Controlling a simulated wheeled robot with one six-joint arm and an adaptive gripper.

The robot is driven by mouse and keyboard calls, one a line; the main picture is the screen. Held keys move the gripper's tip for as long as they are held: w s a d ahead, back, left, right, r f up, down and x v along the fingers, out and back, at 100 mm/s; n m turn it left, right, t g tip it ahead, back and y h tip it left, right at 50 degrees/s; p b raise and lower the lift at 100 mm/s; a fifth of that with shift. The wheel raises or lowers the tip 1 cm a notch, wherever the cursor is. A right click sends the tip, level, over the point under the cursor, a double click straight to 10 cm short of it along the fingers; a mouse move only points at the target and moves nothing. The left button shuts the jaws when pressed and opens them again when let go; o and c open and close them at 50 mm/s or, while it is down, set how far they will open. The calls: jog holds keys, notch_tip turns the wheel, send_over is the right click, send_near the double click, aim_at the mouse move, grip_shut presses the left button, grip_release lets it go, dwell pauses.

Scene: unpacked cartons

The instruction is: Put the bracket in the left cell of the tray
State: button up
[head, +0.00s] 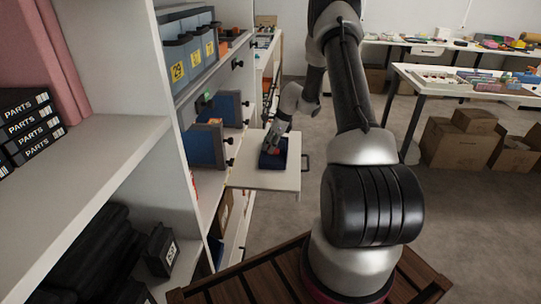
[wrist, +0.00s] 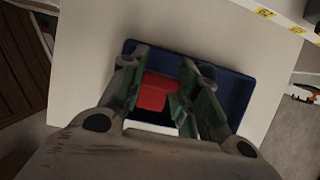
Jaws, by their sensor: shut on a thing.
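The bracket is a red, block-like piece (wrist: 153,92) between my gripper's fingers in the wrist view. A small patch of red (head: 275,151) shows at the fingertips in the head view. My gripper (wrist: 164,80) is shut on it and points down over the dark blue tray (wrist: 240,98). The tray (head: 281,161) lies on a white pulled-out board. The red piece is within the tray's outline, but I cannot tell whether it touches the tray floor. The fingers and palm hide much of the tray, and its cells cannot be made out.
A shelf unit with blue bins (head: 205,146) stands close on the left. A table with cartons (head: 462,138) is at the right.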

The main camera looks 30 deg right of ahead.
jog(key=shift+f, duration=2.2)
jog(key=o, duration=0.8)
jog(key=shift+f, duration=0.15)
